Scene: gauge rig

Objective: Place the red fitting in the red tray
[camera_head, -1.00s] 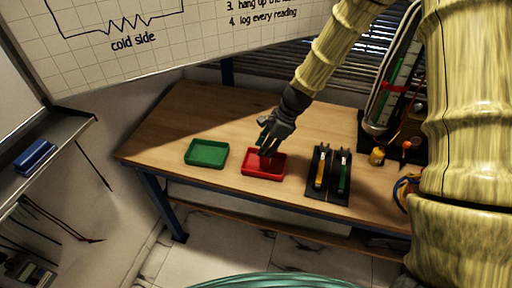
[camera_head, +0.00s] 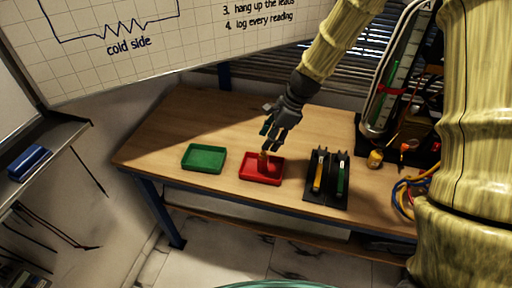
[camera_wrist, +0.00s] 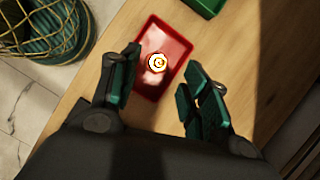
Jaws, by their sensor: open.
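The red tray (camera_head: 276,179) lies on the wooden bench between the green tray and a black tool holder. A small fitting (camera_head: 263,158) stands upright in the red tray. In the wrist view the fitting (camera_wrist: 157,63) shows from above as a bright round ring with a brassy centre, near the middle of the red tray (camera_wrist: 150,88). My gripper (camera_head: 269,143) is above the red tray in the head view. In the wrist view my gripper (camera_wrist: 155,88) has its fingers wide apart, with nothing between the pads.
The green tray (camera_head: 204,158) is left of the red tray. The black holder (camera_head: 326,194) with yellow and green-handled tools stands to the right. Cables (camera_head: 404,197), a brass part (camera_head: 375,158) and the gauge rig (camera_head: 392,90) are farther right. A coiled hose basket (camera_wrist: 45,30) shows in the wrist view.

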